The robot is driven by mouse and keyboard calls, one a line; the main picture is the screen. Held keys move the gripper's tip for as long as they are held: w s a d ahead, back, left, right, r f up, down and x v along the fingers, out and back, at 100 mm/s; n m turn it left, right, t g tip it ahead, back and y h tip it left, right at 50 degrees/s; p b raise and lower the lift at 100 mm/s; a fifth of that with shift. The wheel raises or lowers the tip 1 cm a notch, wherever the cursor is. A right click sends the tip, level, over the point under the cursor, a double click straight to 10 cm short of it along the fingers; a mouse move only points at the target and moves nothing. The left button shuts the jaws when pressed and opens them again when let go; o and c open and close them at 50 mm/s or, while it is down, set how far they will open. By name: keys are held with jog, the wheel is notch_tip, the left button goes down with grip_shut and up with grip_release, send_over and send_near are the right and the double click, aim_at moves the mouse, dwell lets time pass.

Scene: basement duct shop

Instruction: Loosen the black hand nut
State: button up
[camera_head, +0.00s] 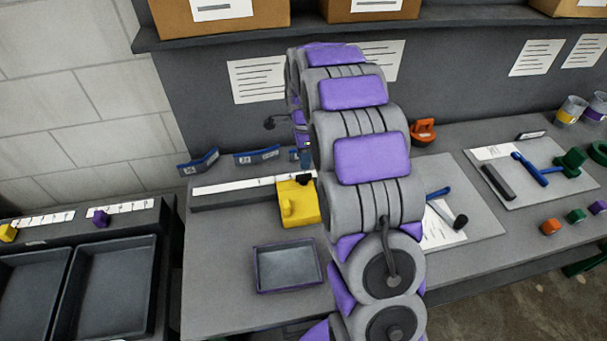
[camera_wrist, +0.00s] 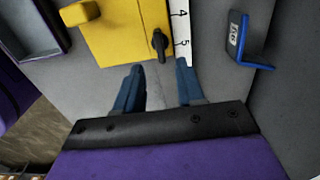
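The black hand nut (camera_wrist: 160,42) is a small dark knob with a lever-like tab on the yellow block (camera_wrist: 120,30), near the white scale strip in the wrist view. In the head view the nut (camera_head: 304,180) sits at the top right of the yellow block (camera_head: 296,204), partly beside my arm. My gripper (camera_wrist: 158,78) has two blue fingers spread apart with nothing between them. The nut lies just beyond the fingertips, roughly in line with the gap, and looks apart from them. In the head view my arm hides much of the gripper.
A scale strip (camera_head: 235,187) runs along a dark rail on the bench. Blue angle brackets (camera_head: 198,162) stand behind it. A shallow grey tray (camera_head: 287,268) lies in front of the yellow block. A board with tools (camera_head: 528,172) is at right. A shelf overhangs the back.

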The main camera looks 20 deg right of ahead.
aim_at(304, 175)
notch_tip(304, 175, down, 7)
jog(key=shift+f+b, duration=0.1)
jog(key=shift+b, duration=0.65)
grip_shut()
